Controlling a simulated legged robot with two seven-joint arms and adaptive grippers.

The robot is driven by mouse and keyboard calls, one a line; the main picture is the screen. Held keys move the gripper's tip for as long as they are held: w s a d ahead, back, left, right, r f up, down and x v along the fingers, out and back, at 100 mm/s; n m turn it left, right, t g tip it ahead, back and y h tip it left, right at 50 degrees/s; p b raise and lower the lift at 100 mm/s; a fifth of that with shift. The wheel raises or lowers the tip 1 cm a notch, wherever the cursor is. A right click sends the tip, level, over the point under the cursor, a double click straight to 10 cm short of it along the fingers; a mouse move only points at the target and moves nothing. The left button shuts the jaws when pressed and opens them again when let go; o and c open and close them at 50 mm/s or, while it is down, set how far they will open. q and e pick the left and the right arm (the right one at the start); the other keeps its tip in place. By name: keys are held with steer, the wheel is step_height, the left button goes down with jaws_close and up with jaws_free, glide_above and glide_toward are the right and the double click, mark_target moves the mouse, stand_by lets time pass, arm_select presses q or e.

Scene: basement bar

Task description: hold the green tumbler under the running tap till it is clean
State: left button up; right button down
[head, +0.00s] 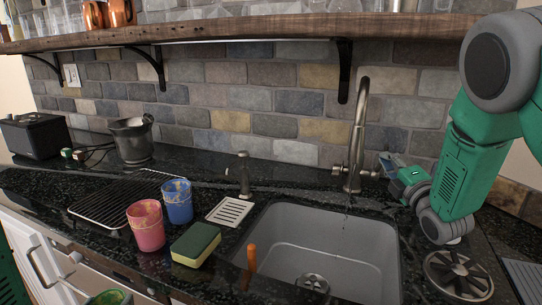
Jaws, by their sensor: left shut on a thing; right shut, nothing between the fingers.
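The green tumbler (110,297) shows only its rim and inside at the bottom left edge; marks on its inside are too small to judge. My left gripper (92,299), mostly cut off by the frame, is shut on it, low in front of the counter and far from the tap. The metal tap (357,135) arches over the sink (325,242) at the back. Only faint specks show below its spout; I see no clear stream. My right gripper (390,172) is shut and empty beside the tap's handle (371,174); I cannot tell whether they touch.
A pink tumbler (147,227) and a blue tumbler (177,203), both with yellowish smears, stand left of the sink by a sponge (196,244). A black rack (120,199) lies behind. A wooden shelf (250,31) overhangs the counter.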

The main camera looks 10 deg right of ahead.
arm_select(q)
steer(key=shift+r, duration=0.15)
arm_select(e)
steer(key=shift+r, duration=0.1)
